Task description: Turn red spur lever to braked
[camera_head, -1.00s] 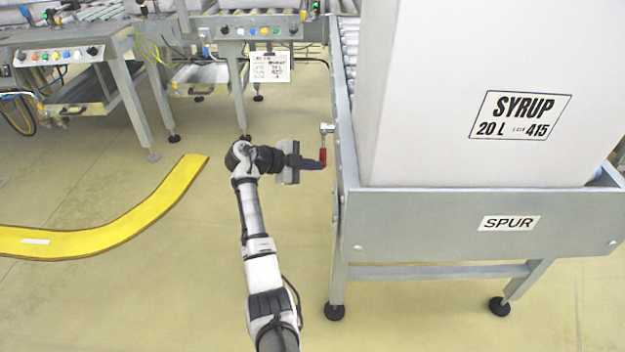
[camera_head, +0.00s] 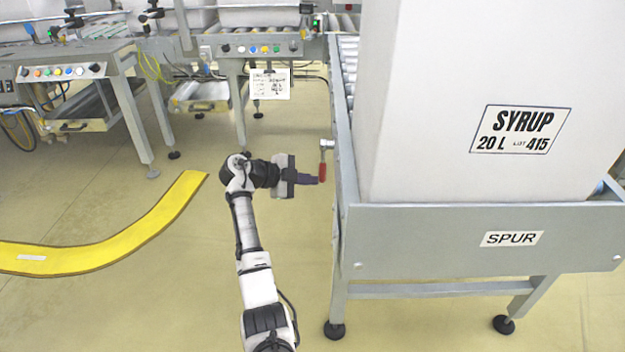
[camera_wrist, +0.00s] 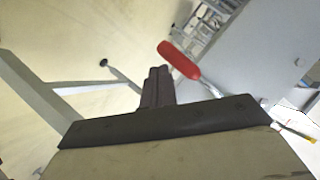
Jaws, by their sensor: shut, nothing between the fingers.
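The red spur lever (camera_head: 322,171) hangs on the left side of the spur conveyor (camera_head: 484,240), its red grip pointing down from a metal pivot in the head view. In the wrist view the red grip (camera_wrist: 179,60) lies just beyond and to the right of my fingertips, on a metal shank. My gripper (camera_head: 316,180) points right toward the lever, its tip close to the grip's lower end. In the wrist view my gripper (camera_wrist: 158,72) has its fingers together with nothing between them. I cannot tell whether it touches the lever; a small gap seems to show.
A large grey SYRUP box (camera_head: 430,110) stands on the spur conveyor. A yellow floor strip (camera_head: 130,235) curves at the left. Other conveyor frames with button panels (camera_head: 262,48) stand behind.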

